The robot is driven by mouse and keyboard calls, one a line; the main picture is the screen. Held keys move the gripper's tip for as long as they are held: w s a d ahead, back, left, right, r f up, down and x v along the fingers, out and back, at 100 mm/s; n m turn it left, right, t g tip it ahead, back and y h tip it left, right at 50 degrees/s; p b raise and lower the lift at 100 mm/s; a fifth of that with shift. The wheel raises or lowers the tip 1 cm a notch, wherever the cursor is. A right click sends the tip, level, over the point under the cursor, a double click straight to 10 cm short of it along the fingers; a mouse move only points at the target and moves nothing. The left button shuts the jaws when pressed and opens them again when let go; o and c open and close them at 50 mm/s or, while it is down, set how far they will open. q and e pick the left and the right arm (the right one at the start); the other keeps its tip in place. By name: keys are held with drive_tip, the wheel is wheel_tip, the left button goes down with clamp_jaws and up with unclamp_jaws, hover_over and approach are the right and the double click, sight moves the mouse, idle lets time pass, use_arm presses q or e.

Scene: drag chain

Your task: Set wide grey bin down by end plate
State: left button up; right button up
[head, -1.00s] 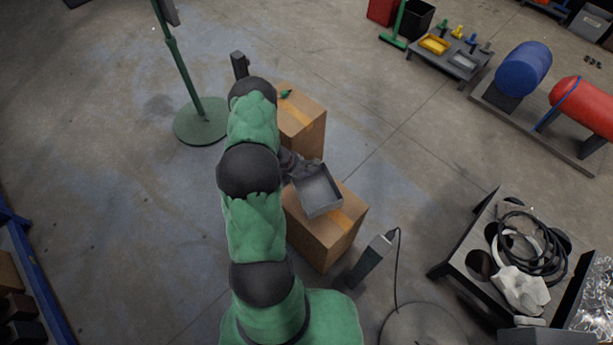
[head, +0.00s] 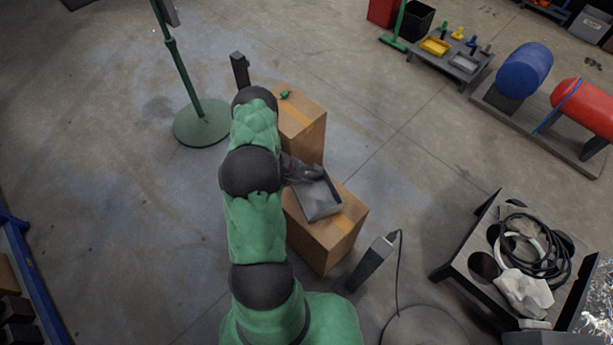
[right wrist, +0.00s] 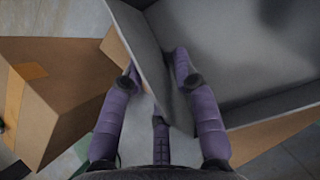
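The wide grey bin (head: 319,203) is an open, shallow tray above the nearer cardboard box in the head view. It looks tilted; I cannot tell whether it touches the box. My right gripper (head: 303,173) is at the bin's far edge. In the right wrist view my purple-grey right gripper (right wrist: 157,76) has its fingers on either side of the bin's wall (right wrist: 158,88), gripping it. The bin's inside (right wrist: 225,45) fills the upper right there. I cannot tell which thing is the end plate. My left gripper is not in view.
The nearer cardboard box (head: 325,245) stands beside a farther one (head: 303,128) with a small green item on top. A black table (head: 460,262) holds coiled cable. Open floor lies left.

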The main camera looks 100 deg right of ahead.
drive_tip(key=shift+r, duration=0.1)
drive_tip(key=shift+r, duration=0.15)
drive_tip(key=p+v, duration=0.4)
drive_tip(key=v, duration=0.8)
drive_tip(key=shift+w, duration=0.1)
drive_tip(key=w+a+f+m+t+y, duration=0.1)
drive_tip(key=w+a+f+t+y, duration=0.15)
drive_tip(key=w+a, duration=1.1)
drive_tip(key=w+a+f+m+t+y, duration=0.1)
drive_tip(key=w+a+f+t+y, duration=0.15)
drive_tip(key=w+a, duration=1.15)
drive_tip(key=w+a+r+m, duration=0.1)
drive_tip(key=w+a+r, duration=0.1)
drive_tip(key=a, duration=1)
drive_tip(key=w+a+r+m+t, duration=0.1)
drive_tip(key=w+a+r+m, duration=0.1)
drive_tip(key=a, duration=1.1)
drive_tip(key=shift+w+r+m+t+y, duration=0.3)
drive_tip(key=shift+w+r, duration=0.25)
drive_tip(key=shift+w, duration=0.1)
